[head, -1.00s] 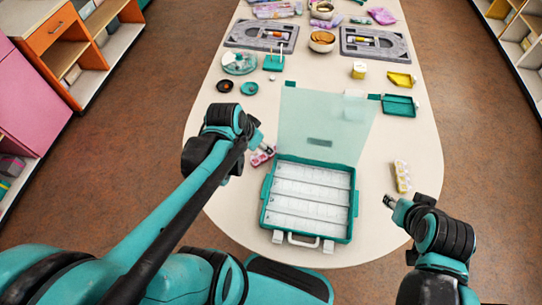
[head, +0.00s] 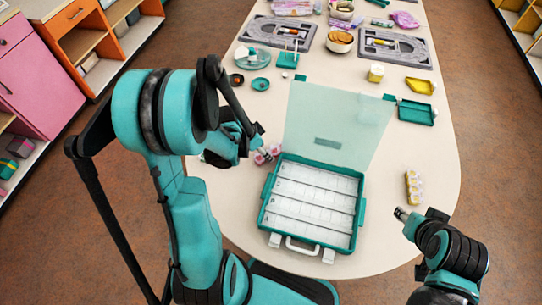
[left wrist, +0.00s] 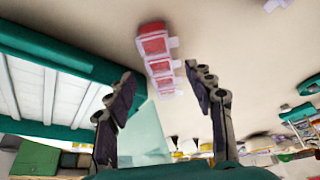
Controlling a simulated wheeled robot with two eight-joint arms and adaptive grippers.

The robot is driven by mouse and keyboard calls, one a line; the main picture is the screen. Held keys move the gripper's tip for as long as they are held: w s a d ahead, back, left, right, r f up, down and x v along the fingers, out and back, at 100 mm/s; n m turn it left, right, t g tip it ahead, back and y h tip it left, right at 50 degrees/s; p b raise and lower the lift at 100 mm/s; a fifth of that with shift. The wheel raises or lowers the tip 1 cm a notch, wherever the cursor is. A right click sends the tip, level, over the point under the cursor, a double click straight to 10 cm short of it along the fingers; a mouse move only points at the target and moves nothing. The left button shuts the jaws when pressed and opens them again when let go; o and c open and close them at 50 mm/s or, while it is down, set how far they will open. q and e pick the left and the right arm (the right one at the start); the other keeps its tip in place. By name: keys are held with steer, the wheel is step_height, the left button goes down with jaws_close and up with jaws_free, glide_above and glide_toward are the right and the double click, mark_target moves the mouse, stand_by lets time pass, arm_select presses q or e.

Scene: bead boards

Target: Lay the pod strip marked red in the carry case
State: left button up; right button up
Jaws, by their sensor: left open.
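The pod strip with red compartments (left wrist: 157,62) lies on the table, pale-framed, ahead of and between the fingers in the left wrist view. In the head view this strip (head: 265,156) shows just left of the case, partly hidden by my left gripper (head: 262,149). My left gripper also shows in the left wrist view (left wrist: 158,85), open, with nothing held. The teal carry case (head: 265,218) stands open, its clear lid (head: 340,120) tilted back and pale rows inside. My right gripper (head: 402,213) is right of the case; its fingers are too small to read.
A strip with yellow compartments (head: 414,187) lies right of the case. A teal tray (head: 417,112), a yellow tray (head: 420,86), small dark and teal dishes (head: 260,85) and grey boards (head: 278,31) lie farther back.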

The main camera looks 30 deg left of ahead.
arm_select(q)
steer(key=b+x, duration=0.1)
steer(key=x, duration=0.2)
steer(key=shift+f, duration=0.15)
steer(key=shift+c, duration=0.2)
steer(key=c, duration=1.2)
steer(key=shift+o, duration=0.2)
steer(key=shift+r, duration=0.25)
